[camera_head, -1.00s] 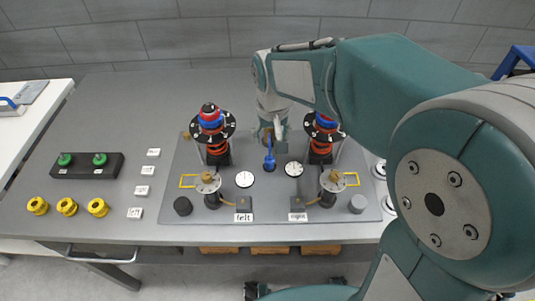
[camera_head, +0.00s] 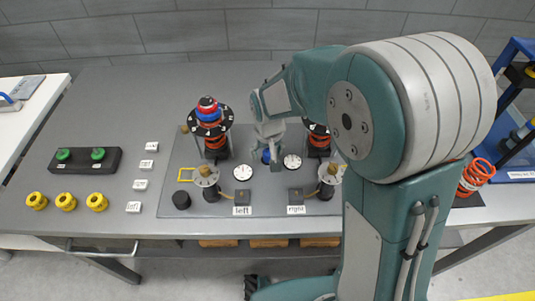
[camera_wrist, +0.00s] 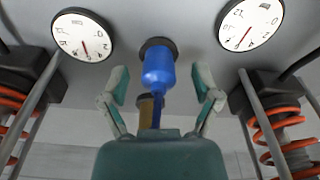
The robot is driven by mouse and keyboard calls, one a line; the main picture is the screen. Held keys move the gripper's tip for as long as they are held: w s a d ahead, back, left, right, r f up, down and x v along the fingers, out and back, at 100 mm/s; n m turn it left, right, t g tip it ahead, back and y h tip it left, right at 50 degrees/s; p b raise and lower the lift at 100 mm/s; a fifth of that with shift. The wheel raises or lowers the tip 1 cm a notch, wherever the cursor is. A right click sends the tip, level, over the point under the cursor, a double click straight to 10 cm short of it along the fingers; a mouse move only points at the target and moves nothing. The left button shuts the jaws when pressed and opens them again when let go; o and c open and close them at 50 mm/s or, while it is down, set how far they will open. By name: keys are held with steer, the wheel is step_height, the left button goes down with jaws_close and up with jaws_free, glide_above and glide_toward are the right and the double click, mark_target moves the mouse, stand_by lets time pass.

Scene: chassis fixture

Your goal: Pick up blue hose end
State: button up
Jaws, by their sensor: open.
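The blue hose end (camera_head: 266,157) stands at the middle of the grey fixture plate (camera_head: 225,211), between two dial gauges, mostly hidden behind my gripper (camera_head: 275,161) in the head view. In the wrist view the blue hose end (camera_wrist: 158,68) shows clearly, with a dark round fitting at one end and a tan piece (camera_wrist: 149,108) beside the other. My gripper (camera_wrist: 160,86) is open there, with one finger on each side of the hose end. A gap shows between each finger and the blue surface. Nothing is held.
The left gauge (camera_head: 243,171) and right gauge (camera_head: 292,161) flank the hose end. Spring units (camera_head: 211,117) stand on both sides, the right one partly covered by my arm. Yellow rings (camera_head: 66,202) and a dark block with green parts (camera_head: 98,155) sit at the left.

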jaws_close()
steer(key=shift+r, duration=0.15)
